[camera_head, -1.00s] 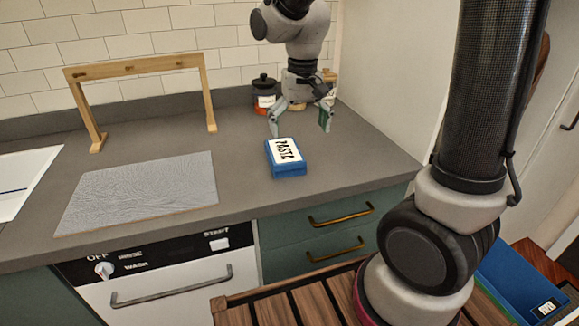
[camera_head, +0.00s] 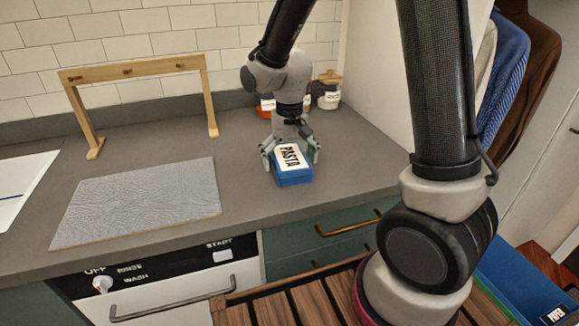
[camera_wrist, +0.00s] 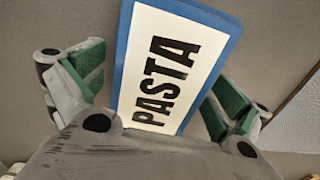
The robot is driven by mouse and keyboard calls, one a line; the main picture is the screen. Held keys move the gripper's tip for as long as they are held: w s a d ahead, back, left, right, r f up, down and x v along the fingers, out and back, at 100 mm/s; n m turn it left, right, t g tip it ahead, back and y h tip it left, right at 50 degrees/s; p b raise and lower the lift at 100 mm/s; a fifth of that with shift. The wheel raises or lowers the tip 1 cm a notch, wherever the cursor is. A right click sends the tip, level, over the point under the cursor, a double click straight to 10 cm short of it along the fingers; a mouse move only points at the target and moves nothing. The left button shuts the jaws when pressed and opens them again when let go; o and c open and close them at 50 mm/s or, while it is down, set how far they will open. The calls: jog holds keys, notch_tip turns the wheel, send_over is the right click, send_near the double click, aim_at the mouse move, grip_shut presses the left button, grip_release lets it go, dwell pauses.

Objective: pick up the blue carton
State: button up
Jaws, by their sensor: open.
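The blue carton (camera_head: 294,176) has a white label reading PASTA and lies flat on the grey counter, near its front edge. My gripper (camera_head: 291,160) is low over it with the fingers spread, one on each side of the carton. In the wrist view the carton (camera_wrist: 125,60) lies between the two green-padded fingers of my gripper (camera_wrist: 155,95), with a gap showing on both sides. The carton's near end is hidden there by the gripper's body.
A grey textured mat (camera_head: 140,203) lies to the left, with a wooden rack (camera_head: 135,68) behind it. Labelled jars (camera_head: 327,92) stand at the back by the wall. A white sink (camera_head: 18,183) is at the far left. Counter around the carton is clear.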

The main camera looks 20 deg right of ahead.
jog(key=c, duration=1.1)
jog(key=shift+r, duration=0.15)
